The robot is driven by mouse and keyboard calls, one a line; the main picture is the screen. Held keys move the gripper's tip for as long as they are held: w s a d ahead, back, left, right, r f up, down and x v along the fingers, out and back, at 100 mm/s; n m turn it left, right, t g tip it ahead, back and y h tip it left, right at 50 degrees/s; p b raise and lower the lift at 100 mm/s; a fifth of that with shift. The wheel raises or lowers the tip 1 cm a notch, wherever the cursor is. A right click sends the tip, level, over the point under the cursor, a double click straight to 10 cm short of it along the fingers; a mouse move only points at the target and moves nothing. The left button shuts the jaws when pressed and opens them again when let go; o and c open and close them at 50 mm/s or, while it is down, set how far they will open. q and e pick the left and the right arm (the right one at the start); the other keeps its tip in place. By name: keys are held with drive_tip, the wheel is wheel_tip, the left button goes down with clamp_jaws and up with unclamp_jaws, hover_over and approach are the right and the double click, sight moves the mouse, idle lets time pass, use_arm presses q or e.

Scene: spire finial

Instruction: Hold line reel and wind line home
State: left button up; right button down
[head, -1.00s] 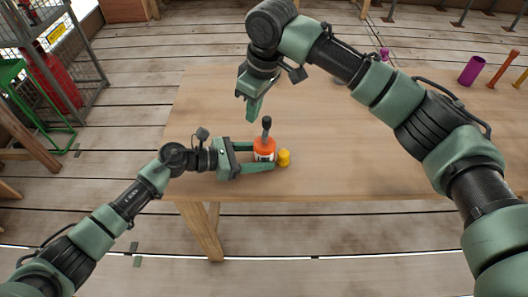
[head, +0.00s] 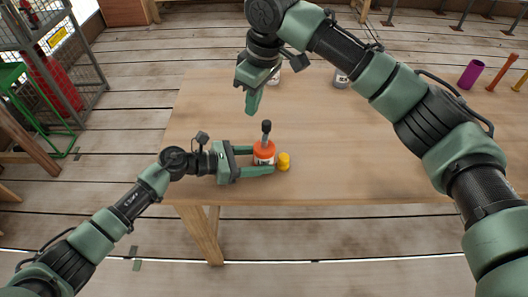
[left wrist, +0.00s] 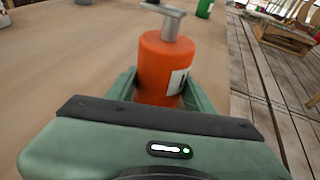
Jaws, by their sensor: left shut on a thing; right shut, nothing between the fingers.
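The line reel (head: 264,155) is an orange drum with a white label, standing upright on the table near its front edge. A crank with a dark upright knob (head: 266,126) rises from its top. The reel also shows in the left wrist view (left wrist: 163,68), with a grey crank post on top. My left gripper (head: 262,160) is shut on the reel, one finger on each side. A small yellow cylinder (head: 284,162) stands just right of the reel, by the lower fingertip. My right gripper (head: 252,103) is shut and empty, pointing down above and behind the reel.
The wooden table (head: 360,165) is mostly clear to the right. A grey-white container (head: 341,79) stands at the back, and another is partly hidden behind my right gripper. A wire cage (head: 75,50) is off to the left.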

use_arm(q)
drive_tip(key=o, duration=1.1)
drive_tip(key=shift+a, duration=0.1)
